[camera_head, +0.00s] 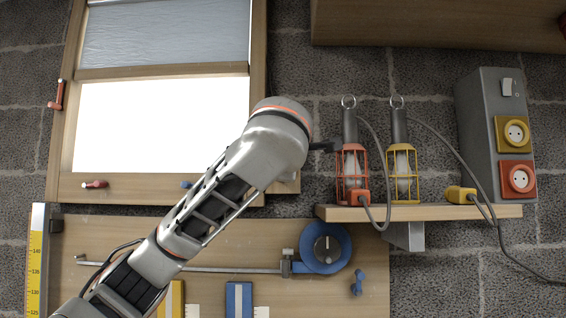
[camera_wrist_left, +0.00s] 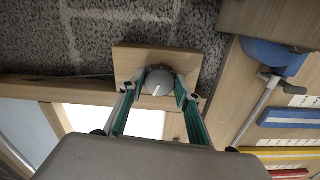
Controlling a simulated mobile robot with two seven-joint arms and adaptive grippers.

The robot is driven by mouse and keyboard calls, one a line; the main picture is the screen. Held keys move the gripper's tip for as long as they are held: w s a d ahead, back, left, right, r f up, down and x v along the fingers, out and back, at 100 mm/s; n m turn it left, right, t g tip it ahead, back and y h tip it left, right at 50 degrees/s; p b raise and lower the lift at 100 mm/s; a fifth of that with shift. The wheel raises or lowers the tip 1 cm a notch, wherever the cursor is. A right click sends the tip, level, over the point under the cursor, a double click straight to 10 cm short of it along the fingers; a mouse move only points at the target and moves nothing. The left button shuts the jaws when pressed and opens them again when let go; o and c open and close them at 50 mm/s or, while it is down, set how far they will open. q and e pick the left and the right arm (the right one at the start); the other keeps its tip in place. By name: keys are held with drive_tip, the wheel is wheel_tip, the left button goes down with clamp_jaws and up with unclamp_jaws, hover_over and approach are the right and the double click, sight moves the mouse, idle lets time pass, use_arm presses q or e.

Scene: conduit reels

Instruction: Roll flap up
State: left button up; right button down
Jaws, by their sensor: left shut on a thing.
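The flap (camera_head: 165,32) is a crinkled blue-grey sheet in the upper part of a wooden frame (camera_head: 256,40) in the head view. A wooden bar (camera_head: 165,70) runs along its lower edge, above a bright white opening (camera_head: 160,125). In the left wrist view, a round grey knob (camera_wrist_left: 159,80) with a white mark sits on a square wooden block (camera_wrist_left: 128,62) at the frame's corner. My left gripper (camera_wrist_left: 161,84) is shut on the knob, with a teal-lined finger on each side. In the head view my arm hides the knob and gripper.
To the right, a wooden shelf (camera_head: 440,212) holds an orange caged lamp (camera_head: 352,172) and a yellow one (camera_head: 403,172). A grey socket box (camera_head: 480,130) is beyond. Below the frame, a wooden board (camera_head: 110,240) carries a blue round dial (camera_head: 326,248). Red handles (camera_head: 95,184) sit on the frame.

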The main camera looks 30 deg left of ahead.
use_arm(q)
drive_tip(key=o, duration=1.1)
drive_tip(key=shift+f, duration=0.1)
drive_tip(key=v, duration=1.2)
